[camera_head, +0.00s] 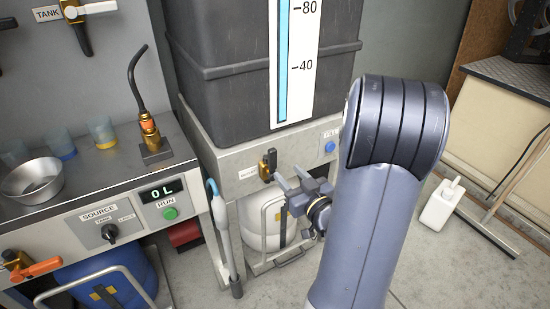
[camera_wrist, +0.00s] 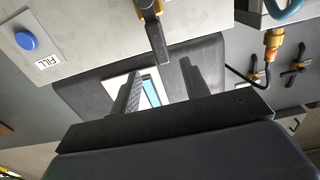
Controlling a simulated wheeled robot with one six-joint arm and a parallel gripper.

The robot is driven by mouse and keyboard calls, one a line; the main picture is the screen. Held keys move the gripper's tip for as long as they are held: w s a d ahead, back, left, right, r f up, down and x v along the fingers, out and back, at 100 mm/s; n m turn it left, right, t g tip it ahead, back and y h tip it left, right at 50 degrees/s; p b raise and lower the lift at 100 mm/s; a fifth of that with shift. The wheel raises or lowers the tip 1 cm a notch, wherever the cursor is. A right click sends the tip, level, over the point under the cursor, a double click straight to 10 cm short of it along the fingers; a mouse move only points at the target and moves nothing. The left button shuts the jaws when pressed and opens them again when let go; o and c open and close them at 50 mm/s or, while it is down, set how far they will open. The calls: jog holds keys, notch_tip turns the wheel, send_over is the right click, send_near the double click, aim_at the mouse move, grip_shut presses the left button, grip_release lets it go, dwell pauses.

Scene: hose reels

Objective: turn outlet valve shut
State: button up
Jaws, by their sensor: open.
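The outlet valve (camera_head: 265,168), a small brass body with a black lever, sits on the grey front panel below the tank. In the head view its lever stands roughly upright. In the wrist view, which is turned over, the black lever (camera_wrist: 157,38) hangs down from the yellow body at the top. My gripper (camera_head: 287,178) is just right of and below the valve in the head view. In the wrist view my gripper (camera_wrist: 160,72) is open, with the lever's end near the gap between the fingertips. I cannot tell whether they touch.
A blue FILL button (camera_head: 330,146) is on the panel to the right. A white container (camera_head: 262,222) stands under the panel, and a grey umbrella-like stick (camera_head: 222,235) leans left of it. The bench (camera_head: 85,190) at left holds cups and a bowl. A white bottle (camera_head: 440,205) stands on the floor.

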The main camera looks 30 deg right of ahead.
aim_at(274, 159)
jog(key=w, duration=0.5)
jog(key=w+b, duration=0.1)
jog(key=w, duration=0.3)
jog(key=shift+w+a, duration=0.2)
jog(key=shift+w, duration=0.15)
jog(key=shift+c, duration=0.5)
grip_shut()
